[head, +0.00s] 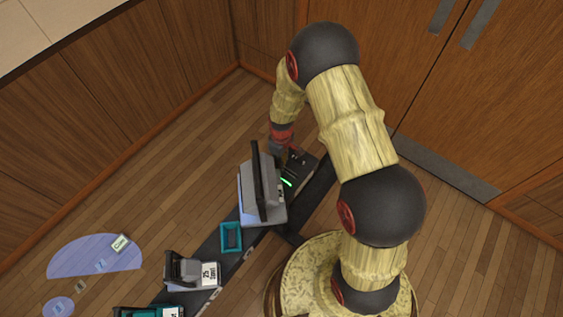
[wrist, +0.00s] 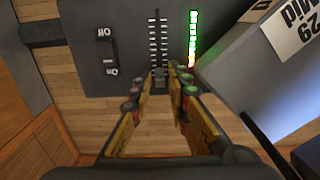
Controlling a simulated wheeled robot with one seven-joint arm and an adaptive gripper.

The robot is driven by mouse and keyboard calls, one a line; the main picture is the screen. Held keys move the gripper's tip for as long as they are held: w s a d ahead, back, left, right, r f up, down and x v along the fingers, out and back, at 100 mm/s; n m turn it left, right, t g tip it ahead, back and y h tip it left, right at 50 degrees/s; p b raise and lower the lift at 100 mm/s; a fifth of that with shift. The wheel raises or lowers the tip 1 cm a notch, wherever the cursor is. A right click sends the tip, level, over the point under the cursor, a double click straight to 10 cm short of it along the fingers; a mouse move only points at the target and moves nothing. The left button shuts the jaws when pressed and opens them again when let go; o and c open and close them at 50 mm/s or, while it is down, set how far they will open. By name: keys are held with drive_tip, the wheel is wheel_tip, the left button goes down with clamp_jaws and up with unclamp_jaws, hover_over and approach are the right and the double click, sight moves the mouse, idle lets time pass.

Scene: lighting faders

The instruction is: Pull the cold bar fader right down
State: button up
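The dark fader panel (wrist: 70,60) fills the top of the wrist view. A long fader slot (wrist: 157,40) runs through it between two rows of white ticks. A small dark fader cap (wrist: 160,76) sits at the slot's lower end in this view. My gripper (wrist: 164,73) has its fingertips around the cap, with a narrow gap between them. Contact with the cap cannot be made out. I cannot read a cold bar label by this fader. In the head view my gripper (head: 278,146) reaches down at the panel, and the fader is hidden.
A green-to-red light strip (wrist: 193,40) lies right of the slot, and a black rocker switch (wrist: 107,50) lies left. A grey box with a white label (wrist: 285,50) stands close on the right. A teal tray (head: 231,237) is farther along the dark bench.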

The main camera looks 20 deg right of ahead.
drive_tip(key=shift+c, duration=0.5)
clamp_jaws()
